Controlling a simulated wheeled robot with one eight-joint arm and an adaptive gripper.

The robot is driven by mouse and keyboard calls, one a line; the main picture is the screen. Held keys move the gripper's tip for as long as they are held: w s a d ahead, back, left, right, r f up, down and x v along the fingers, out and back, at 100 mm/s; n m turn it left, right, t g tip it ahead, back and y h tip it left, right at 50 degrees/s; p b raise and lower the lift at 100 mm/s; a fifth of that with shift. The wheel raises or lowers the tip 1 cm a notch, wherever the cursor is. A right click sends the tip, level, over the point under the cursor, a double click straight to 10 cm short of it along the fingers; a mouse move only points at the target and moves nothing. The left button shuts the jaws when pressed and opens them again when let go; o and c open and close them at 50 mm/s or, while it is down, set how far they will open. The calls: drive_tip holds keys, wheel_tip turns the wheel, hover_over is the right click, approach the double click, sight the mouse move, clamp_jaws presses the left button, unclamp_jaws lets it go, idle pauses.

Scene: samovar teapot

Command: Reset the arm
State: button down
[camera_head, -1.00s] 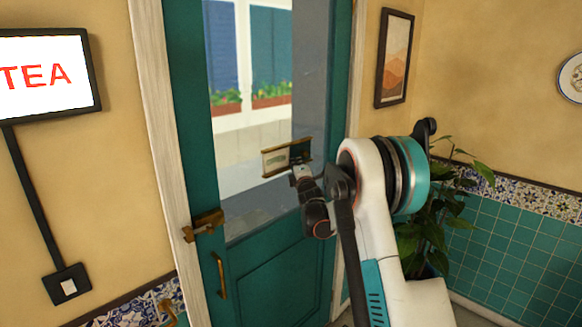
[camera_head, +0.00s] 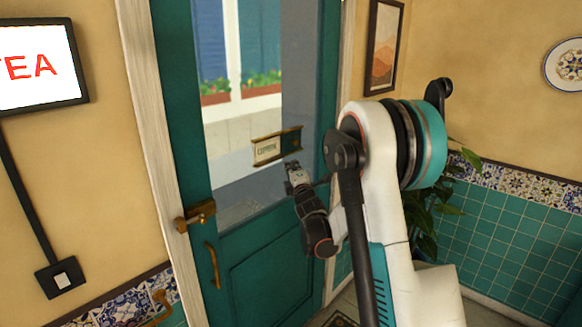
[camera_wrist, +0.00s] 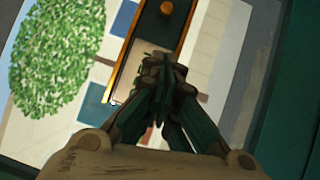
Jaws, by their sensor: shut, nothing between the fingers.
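My gripper (camera_head: 292,170) shows in the head view in front of the door's glass, just below a small hanging sign (camera_head: 268,150). In the wrist view my gripper (camera_wrist: 162,75) has its fingers together with nothing between them. The sign's orange-edged frame (camera_wrist: 187,28) lies beyond the fingertips there; the fingers hide part of it. The sign has a pale panel with lettering too small to read surely. I cannot tell whether the fingertips touch it.
The teal door (camera_head: 275,275) has a brass latch (camera_head: 196,215) and a brass pull handle (camera_head: 212,265). A TEA screen (camera_head: 35,65) hangs at left. A plant (camera_head: 435,215) stands behind my arm at right, near the tiled wall (camera_head: 510,240).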

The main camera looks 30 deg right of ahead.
idle(0.3)
drive_tip(key=s+a+r+m+g+y+b, duration=0.1)
drive_tip(key=s+a+m+g+b, duration=0.15)
drive_tip(key=s+a+m, duration=0.5)
drive_tip(key=s+a+r+m+g+y+b, duration=0.1)
drive_tip(key=s+a+m+g+b, duration=0.2)
drive_tip(key=s, duration=0.7)
drive_tip(key=s+a+f+m+g+y, duration=0.1)
drive_tip(key=s+a+f, duration=0.3)
drive_tip(key=s, duration=0.5)
drive_tip(key=s+a+f+m+g+y+b, duration=0.1)
drive_tip(key=s+a+f+m+g, duration=0.2)
drive_tip(key=s, duration=0.7)
drive_tip(key=s+a+f+m+g+y+b, duration=0.1)
drive_tip(key=s+a+f+m+g, duration=0.1)
drive_tip(key=s+a+f, duration=0.3)
drive_tip(key=s+a, duration=0.1)
drive_tip(key=s, duration=0.3)
drive_tip(key=shift+s+f, duration=0.2)
drive_tip(key=shift+f, duration=0.2)
drive_tip(key=shift+w+a+r, duration=0.1)
drive_tip(key=shift+r, duration=0.05)
